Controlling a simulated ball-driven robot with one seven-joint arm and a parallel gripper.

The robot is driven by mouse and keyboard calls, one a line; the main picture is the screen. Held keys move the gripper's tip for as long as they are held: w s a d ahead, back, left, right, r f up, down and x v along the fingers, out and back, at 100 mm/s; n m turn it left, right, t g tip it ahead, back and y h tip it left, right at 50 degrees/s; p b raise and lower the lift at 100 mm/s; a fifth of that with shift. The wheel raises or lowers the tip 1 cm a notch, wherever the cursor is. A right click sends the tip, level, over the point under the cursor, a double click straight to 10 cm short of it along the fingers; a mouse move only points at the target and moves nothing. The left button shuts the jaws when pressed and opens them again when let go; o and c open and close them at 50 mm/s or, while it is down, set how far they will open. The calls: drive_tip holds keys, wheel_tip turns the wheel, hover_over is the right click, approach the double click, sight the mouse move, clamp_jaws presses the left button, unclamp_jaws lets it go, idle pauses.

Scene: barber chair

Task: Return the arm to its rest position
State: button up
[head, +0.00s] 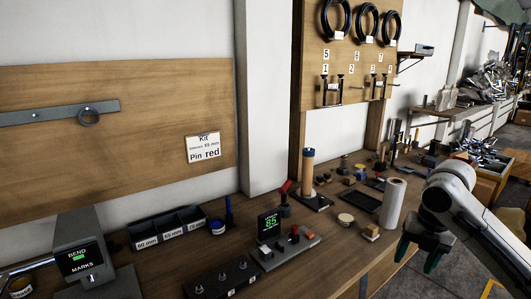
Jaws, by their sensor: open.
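My arm (480,240) reaches in from the lower right in the head view. Its white rounded wrist is bent over beside the right part of the wooden workbench (330,268). My gripper (418,256) points down, with two teal fingers apart and nothing seen between them. It is close to the bench's front edge, to the right of a white paper roll (393,202). I cannot tell how far the fingers are from the bench edge.
A crate of metal parts (487,178) lies behind my wrist. Floor shows at lower right.

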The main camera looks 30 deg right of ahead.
drive_tip(key=w+a+f+m+t+y, duration=0.1)
drive_tip(key=w+a+f+m+t, duration=0.15)
drive_tip(key=w+a, duration=0.4)
drive_tip(key=w+a+f+m+t+y, duration=0.1)
drive_tip(key=w+a+m, duration=0.25)
drive_tip(key=a, duration=0.65)
drive_tip(key=s+a+f+m+y, duration=0.1)
drive_tip(key=a+f+m, duration=0.5)
drive_tip(key=a, duration=0.5)
drive_tip(key=s+a+f+m+g+h, duration=0.1)
drive_tip(key=s+a+f+m, duration=0.1)
drive_tip(key=s+f+m, duration=0.55)
drive_tip(key=s+a+f+m+g+h, duration=0.1)
drive_tip(key=s+a+f+m+g, duration=0.3)
drive_tip(key=s, duration=0.6)
drive_tip(key=s+d+f+t+h, duration=0.1)
drive_tip(key=s+d+f, duration=0.1)
drive_tip(key=s+d, duration=0.3)
drive_tip(key=shift+s+f+m, duration=0.4)
drive_tip(key=shift+s+m, duration=0.05)
drive_tip(key=shift+s, duration=0.8)
